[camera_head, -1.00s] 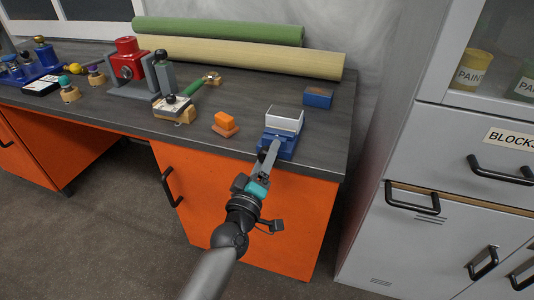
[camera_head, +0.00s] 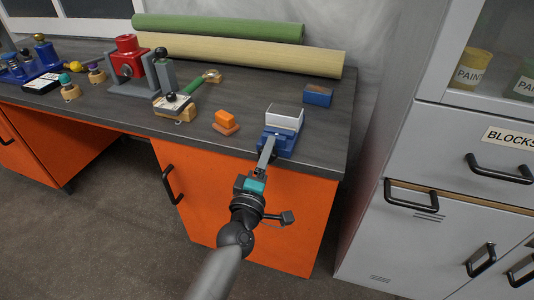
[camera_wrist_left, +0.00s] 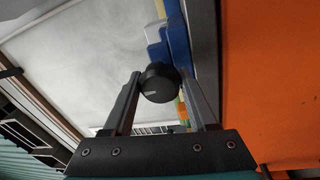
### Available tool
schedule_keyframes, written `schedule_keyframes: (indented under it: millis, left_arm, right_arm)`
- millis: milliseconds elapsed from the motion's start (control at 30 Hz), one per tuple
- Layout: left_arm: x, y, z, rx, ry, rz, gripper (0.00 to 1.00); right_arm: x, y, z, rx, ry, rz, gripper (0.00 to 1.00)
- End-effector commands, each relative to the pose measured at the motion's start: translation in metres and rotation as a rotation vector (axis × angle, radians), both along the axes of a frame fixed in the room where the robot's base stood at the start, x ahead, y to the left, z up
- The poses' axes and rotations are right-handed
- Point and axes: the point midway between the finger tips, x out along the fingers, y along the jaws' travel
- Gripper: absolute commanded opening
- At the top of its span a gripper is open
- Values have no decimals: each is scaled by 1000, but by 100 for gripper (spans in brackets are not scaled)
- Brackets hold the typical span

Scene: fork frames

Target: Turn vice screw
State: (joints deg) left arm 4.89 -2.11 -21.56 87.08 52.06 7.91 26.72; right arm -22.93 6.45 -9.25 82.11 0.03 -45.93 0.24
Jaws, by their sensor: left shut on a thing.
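A small vice (camera_head: 282,138) with a blue body and pale jaws sits at the front right edge of the grey workbench. My left gripper (camera_head: 268,148) reaches it from the front of the bench. In the left wrist view, the fingers (camera_wrist_left: 160,90) are shut on a round black knob (camera_wrist_left: 158,82), which lies between the fingertips. The blue vice body (camera_wrist_left: 178,42) shows just behind the knob. The vice's screw shaft is hidden behind the knob and fingers. My right gripper is not in view.
An orange block (camera_head: 226,121) stands left of the vice and a blue box (camera_head: 318,96) behind it. A red press (camera_head: 127,58) and several tools stand farther left. Rolled sheets (camera_head: 240,54) lie along the wall. Orange cabinet doors (camera_head: 230,200) are below; a grey cabinet (camera_head: 430,190) stands right.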

Motion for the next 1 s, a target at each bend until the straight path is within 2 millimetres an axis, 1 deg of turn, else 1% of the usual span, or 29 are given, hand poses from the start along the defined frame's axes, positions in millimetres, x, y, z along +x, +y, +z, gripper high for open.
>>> schedule_keyframes:
  millis: [167, 200, 433, 467, 767, 867, 933, 1000]
  left_arm:
    - [0, 1, 1, 0, -3, 4, 2]
    - [0, 1, 1, 0, -3, 4, 60]
    - [0, 1, 1, 1, -2, 2, 86]
    - [0, 1, 1, 1, -2, 2, 88]
    - [-2, 1, 0, 2, -1, 0, 88]
    - [-10, 3, -1, 3, 0, 1, 88]
    - [-19, 5, -2, 3, 2, 0, 88]
    - [-31, 9, -4, 4, 1, 0, 88]
  right_arm:
    - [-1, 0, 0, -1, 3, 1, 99]
    - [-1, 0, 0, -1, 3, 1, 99]
    - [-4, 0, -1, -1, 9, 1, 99]
    - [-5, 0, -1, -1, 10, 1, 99]
    - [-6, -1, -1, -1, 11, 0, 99]
    - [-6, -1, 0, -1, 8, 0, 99]
    - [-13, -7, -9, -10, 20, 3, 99]
    - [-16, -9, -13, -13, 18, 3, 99]
